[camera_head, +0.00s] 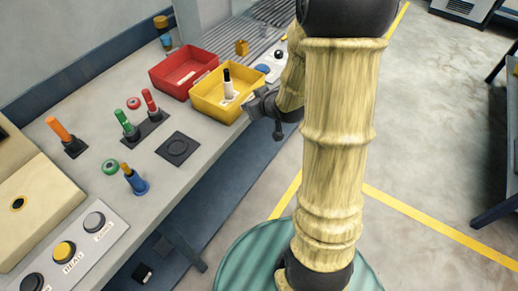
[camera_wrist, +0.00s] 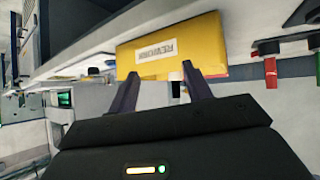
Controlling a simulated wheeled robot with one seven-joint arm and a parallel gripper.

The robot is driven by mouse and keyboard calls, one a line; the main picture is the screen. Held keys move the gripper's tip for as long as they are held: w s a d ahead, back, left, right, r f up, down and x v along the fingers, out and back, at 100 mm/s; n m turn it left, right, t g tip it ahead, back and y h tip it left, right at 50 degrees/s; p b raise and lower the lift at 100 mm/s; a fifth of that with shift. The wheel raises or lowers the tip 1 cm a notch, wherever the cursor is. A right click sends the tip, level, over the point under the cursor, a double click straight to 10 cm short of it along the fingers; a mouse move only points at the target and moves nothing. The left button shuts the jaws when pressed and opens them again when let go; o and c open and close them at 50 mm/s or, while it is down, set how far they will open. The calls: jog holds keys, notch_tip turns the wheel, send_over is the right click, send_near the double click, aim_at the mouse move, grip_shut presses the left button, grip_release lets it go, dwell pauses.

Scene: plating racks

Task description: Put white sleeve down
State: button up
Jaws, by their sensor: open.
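The white sleeve (camera_head: 228,90) stands upright inside the yellow bin (camera_head: 205,103), with a black part sticking up from its top. My gripper (camera_head: 256,105) is just outside the bin's right corner, apart from the sleeve. In the wrist view the picture is turned over. The yellow bin (camera_wrist: 165,51) with its white label lies beyond my two spread fingers (camera_wrist: 162,88). A small part of the sleeve and its black top (camera_wrist: 175,88) shows past the bin's rim, between the fingers and farther off. Nothing is held. The sleeve's foot is hidden by the bin wall.
A red bin (camera_head: 185,71) stands beside the yellow one. Stands with orange (camera_head: 58,128), green (camera_head: 125,121), red (camera_head: 150,101) and blue (camera_head: 136,181) pieces fill the bench's left part. A flat dark square base (camera_head: 178,149) is empty. A button panel (camera_head: 70,252) is at the front.

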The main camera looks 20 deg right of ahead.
jog(key=s+a+m+g, duration=0.1)
jog(key=s+g, duration=0.3)
jog(key=s, duration=0.5)
jog(key=s+a+m+g+h, duration=0.1)
jog(key=s+a+m+g, duration=0.1)
jog(key=s, duration=0.6)
jog(key=shift+s+a+r+g, duration=0.25)
jog(key=shift+s+a+g, duration=0.1)
jog(key=shift+a+g, duration=0.75)
jog(key=shift+a, duration=0.15)
notch_tip(320, 180, up, 8)
jog(key=p, duration=0.8)
